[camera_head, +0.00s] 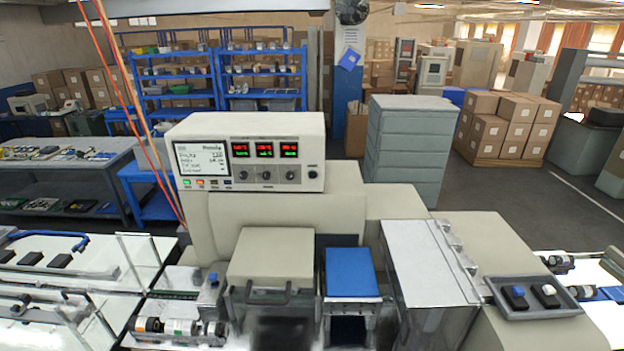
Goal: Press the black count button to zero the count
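The control panel (245,153) is a cream box on top of the wrapping machine. Its white screen (200,160) at the left shows lines of text too small to read surely. A row of small buttons runs below the screen: a green one (187,182), an orange-red one (200,182), and darker ones (227,182) to the right. A black round control (313,174) sits at the panel's right end. I cannot tell which dark control is the count button. Neither of my grippers shows in the head view, and nothing covers the panel front.
Three red-and-green displays (264,150) sit above three black knobs (267,175). Below are a cream cover (272,255) with a handle and a blue plate (348,270). A grey tray (571,309) at right holds two black boxes with blue and white buttons. Orange cables hang left of the panel.

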